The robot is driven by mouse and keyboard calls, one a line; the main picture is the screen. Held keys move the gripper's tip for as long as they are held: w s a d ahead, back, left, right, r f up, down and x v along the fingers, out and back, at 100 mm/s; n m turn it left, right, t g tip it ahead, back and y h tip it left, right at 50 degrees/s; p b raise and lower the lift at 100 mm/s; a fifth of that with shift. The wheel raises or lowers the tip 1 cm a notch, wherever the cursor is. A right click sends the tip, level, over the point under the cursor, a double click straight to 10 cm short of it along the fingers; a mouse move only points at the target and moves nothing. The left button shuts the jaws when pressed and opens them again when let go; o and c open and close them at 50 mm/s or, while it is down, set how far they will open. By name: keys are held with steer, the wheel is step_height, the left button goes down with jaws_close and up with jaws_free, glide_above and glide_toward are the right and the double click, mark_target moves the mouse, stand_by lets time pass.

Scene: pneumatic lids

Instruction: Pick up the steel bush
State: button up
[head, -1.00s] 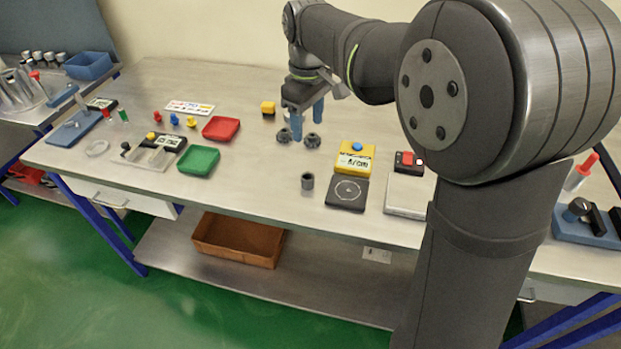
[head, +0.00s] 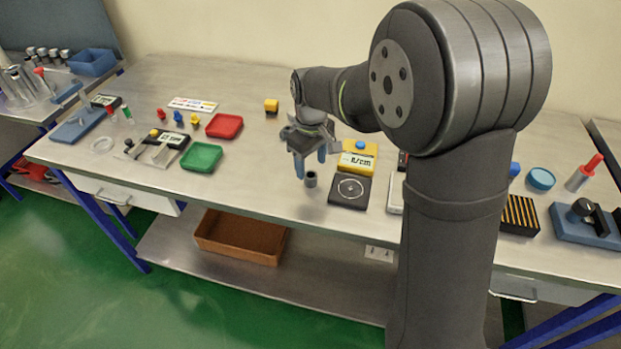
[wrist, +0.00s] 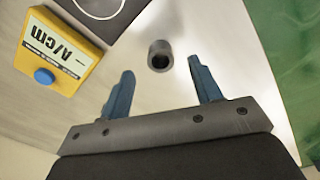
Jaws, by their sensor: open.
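The steel bush (head: 311,180) is a small dark grey hollow cylinder standing upright near the front edge of the bench. In the wrist view the bush (wrist: 160,56) shows its open bore and lies beyond the fingertips, roughly centred between them. My gripper (head: 311,164) has blue fingers pointing down and is just behind the bush. In the wrist view my gripper (wrist: 164,78) is open and empty, with the bush apart from both fingers.
A yellow block marked A/cm (head: 357,157) and a black plate with a circle (head: 350,191) stand right of the bush. Green (head: 201,158) and red (head: 224,126) trays lie to the left. Bare bench surface lies left of the bush.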

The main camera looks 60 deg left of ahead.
mark_target(311, 174)
step_height(311, 174, down, 5)
steer(key=shift+a+r, duration=0.1)
steer(key=shift+a, duration=0.05)
steer(key=c, duration=1.1)
steer(key=shift+c, duration=0.2)
